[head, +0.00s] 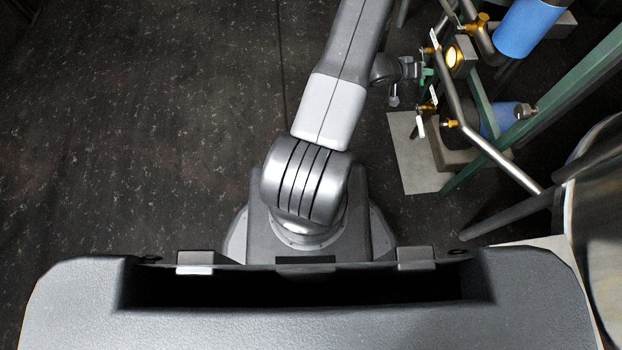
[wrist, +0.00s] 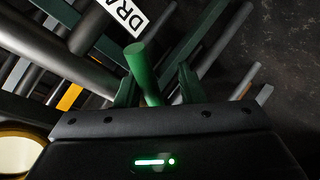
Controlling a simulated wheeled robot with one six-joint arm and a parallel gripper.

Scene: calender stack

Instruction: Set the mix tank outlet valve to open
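My gripper (head: 424,76) is at the pipework on the right in the head view, beside brass valve fittings. In the wrist view its two dark green fingers (wrist: 157,85) stand apart. A green rod-shaped handle (wrist: 142,62) rises between them, with a gap to the right finger. Whether it touches the left finger is unclear. A white tag (wrist: 126,14) reading "DRA", cut off by the frame, is just beyond the handle. I cannot tell which fitting is the mix tank outlet valve, and its setting is not readable.
White tags hang by brass fittings (head: 428,107) near my gripper. Blue cylinders (head: 525,28), a green frame beam (head: 545,108) and slanting grey pipes crowd the right. A large metal vessel (head: 598,230) stands at the right edge. The dark floor (head: 150,130) on the left is clear.

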